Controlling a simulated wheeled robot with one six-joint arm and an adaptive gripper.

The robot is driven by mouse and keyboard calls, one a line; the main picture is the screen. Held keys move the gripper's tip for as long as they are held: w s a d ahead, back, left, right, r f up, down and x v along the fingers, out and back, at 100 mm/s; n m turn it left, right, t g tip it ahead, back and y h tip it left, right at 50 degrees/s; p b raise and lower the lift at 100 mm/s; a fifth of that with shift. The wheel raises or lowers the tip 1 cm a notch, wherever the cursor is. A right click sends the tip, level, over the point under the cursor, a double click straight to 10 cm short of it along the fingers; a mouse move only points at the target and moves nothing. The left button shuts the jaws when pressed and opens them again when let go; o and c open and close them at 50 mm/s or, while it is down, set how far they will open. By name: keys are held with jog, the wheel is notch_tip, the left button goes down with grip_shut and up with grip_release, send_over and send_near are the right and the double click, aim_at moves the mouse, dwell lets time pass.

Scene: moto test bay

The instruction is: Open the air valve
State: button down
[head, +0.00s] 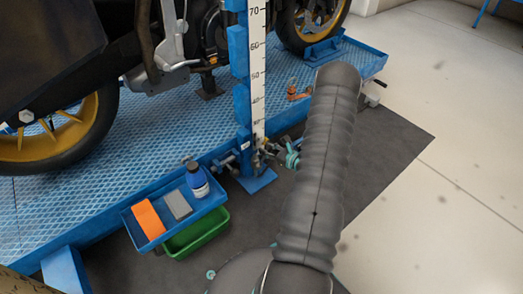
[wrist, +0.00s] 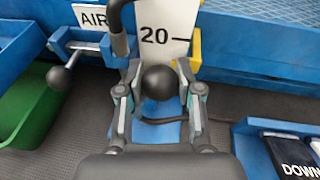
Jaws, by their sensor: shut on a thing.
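The white AIR label (wrist: 92,17) is at the upper left of the wrist view. Below it a grey bar carries a short lever ending in a black ball knob (wrist: 58,77), apart from my gripper. My gripper (wrist: 158,80) is shut on another black ball knob (wrist: 157,84), with one grey finger on each side, in front of the scale's 20 mark. What this held knob is joined to is hidden. In the head view my gripper (head: 277,156) is at the foot of the scale post, partly behind my arm.
The blue post with its white scale (head: 257,75) stands beside the lift platform (head: 165,110). A blue tray (head: 132,217) with a bottle and a green bin (head: 205,237) are at left. A DOWN pedal (wrist: 290,152) is at the wrist view's lower right.

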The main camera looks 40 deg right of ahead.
jog(key=shift+s, duration=0.15)
jog(key=c, duration=0.7)
grip_release()
jog(key=shift+s+d, duration=0.1)
jog(key=shift+d, duration=0.05)
jog(key=shift+c, duration=0.2)
jog(key=shift+a, duration=0.2)
jog(key=shift+d, duration=0.1)
jog(key=v, duration=1.1)
jog(key=shift+s+r, duration=0.2)
jog(key=shift+s, duration=0.15)
